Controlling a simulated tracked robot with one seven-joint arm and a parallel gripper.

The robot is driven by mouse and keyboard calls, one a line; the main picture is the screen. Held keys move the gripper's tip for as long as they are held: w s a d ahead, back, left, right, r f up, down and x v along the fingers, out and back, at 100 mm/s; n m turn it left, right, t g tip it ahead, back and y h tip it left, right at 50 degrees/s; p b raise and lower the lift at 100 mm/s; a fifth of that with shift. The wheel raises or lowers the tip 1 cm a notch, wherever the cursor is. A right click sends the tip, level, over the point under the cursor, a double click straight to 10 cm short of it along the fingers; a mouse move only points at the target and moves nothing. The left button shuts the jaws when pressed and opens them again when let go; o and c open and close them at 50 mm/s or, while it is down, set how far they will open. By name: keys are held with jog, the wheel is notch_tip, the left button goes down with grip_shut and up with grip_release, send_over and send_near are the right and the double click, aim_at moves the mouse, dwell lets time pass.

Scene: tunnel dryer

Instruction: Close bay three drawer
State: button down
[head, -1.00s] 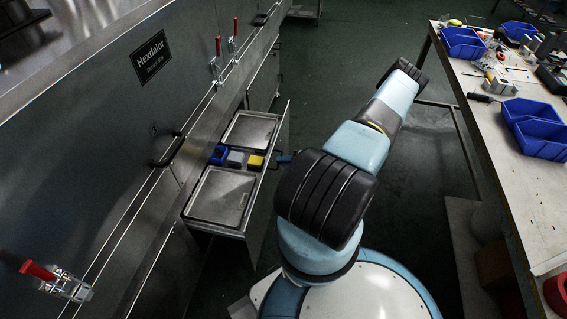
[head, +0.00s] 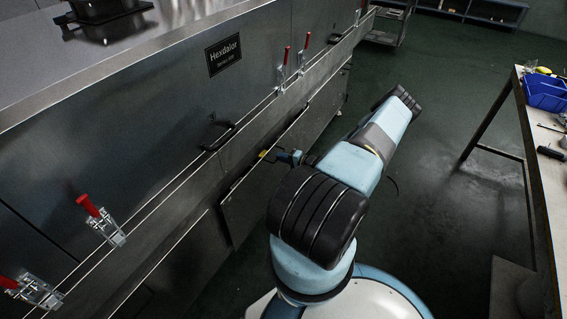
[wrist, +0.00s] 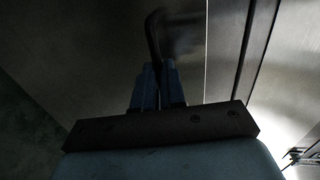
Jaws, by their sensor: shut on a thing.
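The drawer (head: 243,197) is a grey metal front low in the dryer's side, pushed nearly flush, with a narrow gap along its top. A sliver of the yellow bin (head: 263,155) shows in that gap; the rest of the drawer's inside is hidden. My gripper (head: 291,157) is at the outer face of the drawer front, partly hidden by my arm in the head view. In the wrist view my gripper (wrist: 158,90) is shut on the dark curved drawer handle (wrist: 153,38).
The dryer wall carries a black handle (head: 219,136), a Hexdalor plate (head: 223,57) and several red-handled clamps (head: 88,206). A workbench (head: 540,150) with a blue bin (head: 546,92) stands at right. Green floor is open between.

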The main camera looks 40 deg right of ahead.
aim_at(273, 154)
jog(key=x, duration=0.3)
jog(key=shift+r, duration=0.2)
jog(key=shift+w, duration=0.1)
jog(key=c, duration=1.5)
grip_release()
jog(key=shift+w+a, duration=0.1)
jog(key=shift+o, duration=1.4)
jog(key=v, duration=1.4)
